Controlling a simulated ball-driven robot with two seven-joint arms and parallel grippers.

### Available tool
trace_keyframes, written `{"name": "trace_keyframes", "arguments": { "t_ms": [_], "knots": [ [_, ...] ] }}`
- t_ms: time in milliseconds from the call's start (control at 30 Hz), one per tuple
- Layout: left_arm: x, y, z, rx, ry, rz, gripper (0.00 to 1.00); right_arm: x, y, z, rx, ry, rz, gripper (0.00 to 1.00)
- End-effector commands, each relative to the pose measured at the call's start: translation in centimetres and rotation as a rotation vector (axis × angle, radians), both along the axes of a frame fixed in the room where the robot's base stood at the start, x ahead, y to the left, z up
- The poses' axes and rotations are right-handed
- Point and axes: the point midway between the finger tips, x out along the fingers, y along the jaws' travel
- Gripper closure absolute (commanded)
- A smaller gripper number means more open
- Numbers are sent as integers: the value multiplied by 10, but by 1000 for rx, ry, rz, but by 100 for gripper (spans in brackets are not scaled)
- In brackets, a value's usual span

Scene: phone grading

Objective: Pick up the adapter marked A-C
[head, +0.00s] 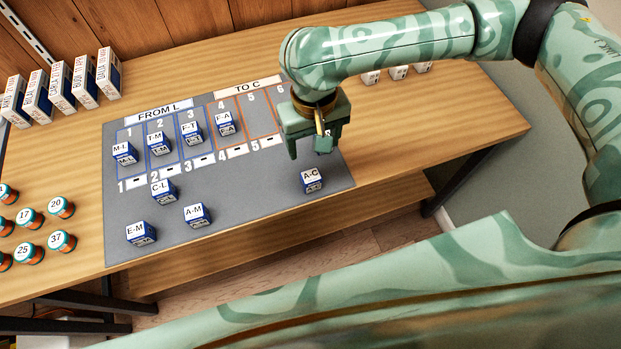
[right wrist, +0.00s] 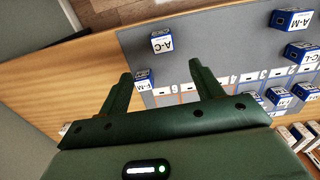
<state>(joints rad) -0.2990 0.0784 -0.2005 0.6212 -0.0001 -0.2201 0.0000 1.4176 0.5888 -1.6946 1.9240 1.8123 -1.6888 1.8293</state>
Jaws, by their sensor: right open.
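The adapter marked A-C (head: 312,181) is a small blue box with a white top label. It stands on the grey mat (head: 255,205) near its front right. My right gripper (head: 309,146) is above the mat, behind the A-C adapter in the head view, open and apart from it. In the right wrist view the A-C adapter (right wrist: 161,44) lies beyond the open fingertips (right wrist: 161,70), roughly between their lines. Another adapter, marked F-M (right wrist: 144,79), is close by the left finger; in the head view it is mostly hidden by the gripper. My left gripper is not in view.
Adapters C-L (head: 162,190), A-M (head: 196,215) and E-M (head: 140,234) stand on the mat's front left. Several more stand in numbered slots behind. Upright boxes (head: 60,86) and orange-teal jars (head: 31,253) are at left. Mat around A-C is clear.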

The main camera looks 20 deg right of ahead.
Motion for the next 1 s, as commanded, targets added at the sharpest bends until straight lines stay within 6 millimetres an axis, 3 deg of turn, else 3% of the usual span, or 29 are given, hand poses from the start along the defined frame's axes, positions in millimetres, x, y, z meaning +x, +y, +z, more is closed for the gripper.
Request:
{"name": "trace_keyframes", "arguments": {
  "t_ms": [100, 300, 633, 900, 1000],
  "knots": [
    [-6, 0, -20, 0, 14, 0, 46, -2, 1, -38, 1, 10, 2, 35],
    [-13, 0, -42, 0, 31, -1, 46, -1, 1, -84, 3, 7, 6, 35],
    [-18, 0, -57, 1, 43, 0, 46, -1, 2, -110, 4, 3, 7, 35],
    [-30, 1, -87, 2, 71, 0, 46, 0, 4, -152, 4, 4, 7, 35],
    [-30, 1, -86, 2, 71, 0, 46, 0, 4, -152, 3, 1, 7, 35]
  ]
}}
